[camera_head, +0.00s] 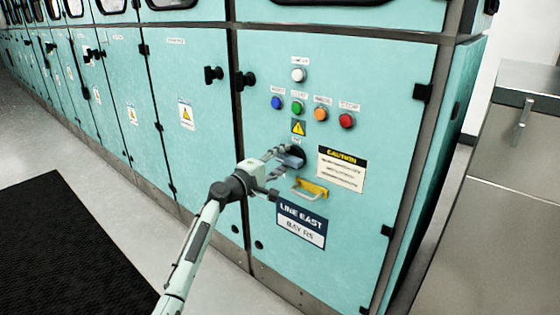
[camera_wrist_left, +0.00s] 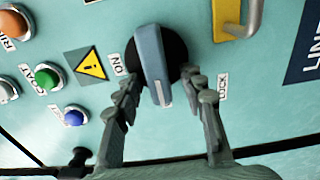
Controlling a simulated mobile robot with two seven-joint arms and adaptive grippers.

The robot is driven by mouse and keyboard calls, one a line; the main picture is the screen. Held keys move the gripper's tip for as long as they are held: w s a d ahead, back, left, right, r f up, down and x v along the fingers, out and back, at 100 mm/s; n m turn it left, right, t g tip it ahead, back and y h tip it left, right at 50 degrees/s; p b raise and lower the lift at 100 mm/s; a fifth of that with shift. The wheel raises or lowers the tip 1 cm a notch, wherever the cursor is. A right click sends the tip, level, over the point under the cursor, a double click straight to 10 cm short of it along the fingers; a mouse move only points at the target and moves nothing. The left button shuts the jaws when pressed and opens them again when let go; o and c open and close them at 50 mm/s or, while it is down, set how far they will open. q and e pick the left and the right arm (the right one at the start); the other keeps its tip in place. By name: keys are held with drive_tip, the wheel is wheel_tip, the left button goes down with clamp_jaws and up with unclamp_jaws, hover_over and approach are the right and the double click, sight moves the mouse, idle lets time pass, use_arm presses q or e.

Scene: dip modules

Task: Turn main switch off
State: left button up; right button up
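The main switch is a grey-blue bar knob (camera_wrist_left: 153,62) on a round black base (camera_wrist_left: 179,52), set in a teal cabinet door. In the left wrist view its long axis runs nearly up-down, with a white mark at its lower end. An "ON" label (camera_wrist_left: 118,64) is at its left and another small label (camera_wrist_left: 222,87) at its right. In the head view the knob (camera_head: 291,160) is partly covered by my left gripper (camera_head: 278,158). In the wrist view the left gripper (camera_wrist_left: 165,88) is open, one finger on each side of the knob's marked end. My right gripper is not in view.
Coloured buttons (camera_head: 320,114) and a warning triangle (camera_head: 298,127) sit above the switch. A yellow handle (camera_head: 311,187), a caution plate (camera_head: 341,168) and a "LINE EAST" sign (camera_head: 301,222) are below and right. A metal cabinet (camera_head: 510,160) stands at the right; a black mat (camera_head: 70,250) lies left.

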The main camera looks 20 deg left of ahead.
use_arm(q)
drive_tip(key=v, duration=1.2)
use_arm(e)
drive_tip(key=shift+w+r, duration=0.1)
use_arm(q)
drive_tip(key=s+d+f+m+g+y+p, duration=0.1)
drive_tip(key=s+d+f+m+g, duration=0.25)
drive_tip(key=s+f, duration=0.45)
drive_tip(key=s+d+f+m+g+y+p, duration=0.1)
drive_tip(key=s+d+f+m+g, duration=0.3)
drive_tip(key=f, duration=0.7)
drive_tip(key=s+a+f+m+g+y, duration=0.2)
drive_tip(key=s+f, duration=0.1)
drive_tip(key=s, duration=0.5)
drive_tip(key=s+a+f+m+g+y, duration=0.1)
drive_tip(key=s+f+m+g, duration=0.1)
drive_tip(key=s, duration=0.5)
drive_tip(key=s+a+f+m+g+y+p, duration=0.1)
drive_tip(key=s+f+m, duration=0.3)
drive_tip(key=s, duration=0.4)
drive_tip(key=shift+s+a+f+g+y, duration=0.35)
drive_tip(key=shift+a+f+g+y, duration=0.45)
drive_tip(key=shift+a+f, duration=0.1)
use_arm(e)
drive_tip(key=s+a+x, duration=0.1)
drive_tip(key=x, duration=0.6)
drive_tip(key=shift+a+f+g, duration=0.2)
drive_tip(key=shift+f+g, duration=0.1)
use_arm(q)
drive_tip(key=shift+c, duration=0.2)
